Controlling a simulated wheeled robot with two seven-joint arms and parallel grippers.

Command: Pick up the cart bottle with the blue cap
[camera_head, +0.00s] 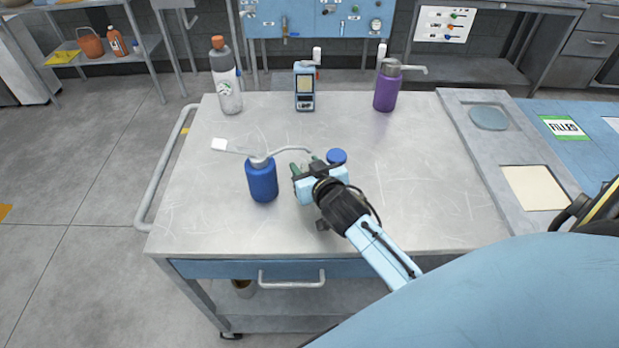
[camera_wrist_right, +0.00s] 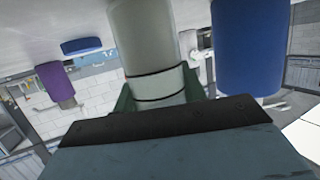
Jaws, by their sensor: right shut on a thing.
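My right gripper (camera_head: 306,163) is low over the middle of the cart top, just right of the blue bottle (camera_head: 262,178). In the right wrist view the green fingers (camera_wrist_right: 166,95) are shut on a pale grey cylinder (camera_wrist_right: 158,45) with dark rings. It is mostly hidden in the head view, and I cannot tell whether it has a cap. A separate round blue cap (camera_head: 337,156) shows close beside the gripper on the right; it also shows in the wrist view (camera_wrist_right: 81,46). The blue bottle stands upright with a thin curved spout. My left gripper is not in view.
At the back of the cart (camera_head: 420,200) stand a grey-white bottle with an orange cap (camera_head: 227,88), a handheld device (camera_head: 304,90) and a purple bottle (camera_head: 386,90). A raised grey panel (camera_head: 478,145) borders the right side. The cart's front right is clear.

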